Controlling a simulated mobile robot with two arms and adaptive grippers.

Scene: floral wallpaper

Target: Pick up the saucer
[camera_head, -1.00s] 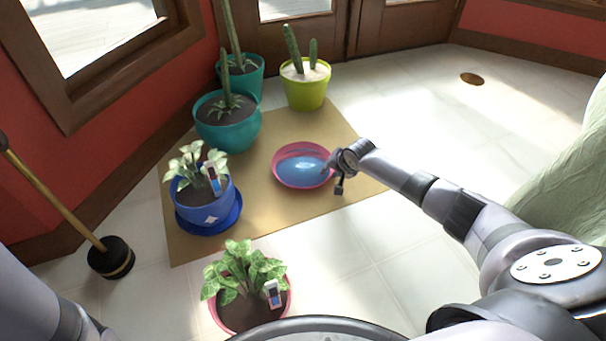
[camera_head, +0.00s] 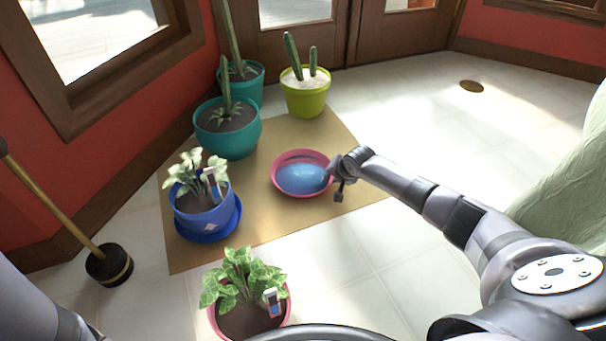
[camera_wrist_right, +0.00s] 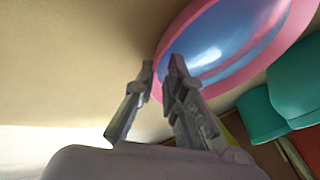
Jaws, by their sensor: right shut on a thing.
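The saucer (camera_head: 276,182) is a round pink dish with a blue, shiny inside, over the tan mat in the head view. My right gripper (camera_head: 333,172) is at its right rim and is shut on that rim. In the right wrist view the pink rim (camera_wrist_right: 243,76) of the saucer runs between and behind the two fingers of the gripper (camera_wrist_right: 162,70). The head view does not show clearly whether the saucer touches the mat. My left gripper is out of view; only part of my left arm shows at the lower left.
The tan mat (camera_head: 265,222) lies on white tiles. On it stand a blue pot (camera_head: 205,218) on a blue saucer, teal pots (camera_head: 230,138) and a yellow-green cactus pot (camera_head: 307,101). A pink pot (camera_head: 286,306) is in front. A plunger-like tool (camera_head: 110,264) stands left.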

